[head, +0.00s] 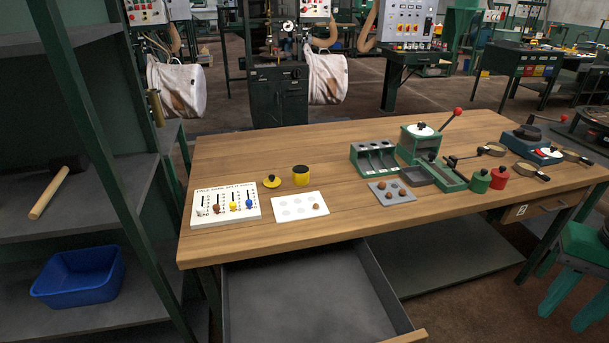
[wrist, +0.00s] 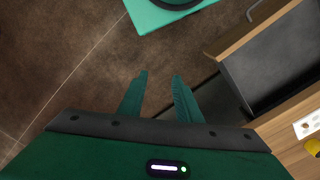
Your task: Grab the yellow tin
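The yellow tin (head: 301,175) stands open-topped on the wooden table, left of the table's middle, with a dark interior or contents. A yellow lid with a black knob (head: 271,181) lies just left of it. In the wrist view a yellow piece (wrist: 313,147) shows at the right edge; I cannot tell whether it is the tin or the lid. My gripper (wrist: 160,77) is open and empty, with its two green fingers apart over the brown floor, beside the open drawer and away from the tin. My gripper is not visible in the head view.
A white board with coloured pegs (head: 226,204) and a white card (head: 299,206) lie in front of the tin. A green rack (head: 374,158) and a lever press (head: 420,142) stand to its right. The drawer (head: 310,295) is pulled out below the table. Shelving stands at left.

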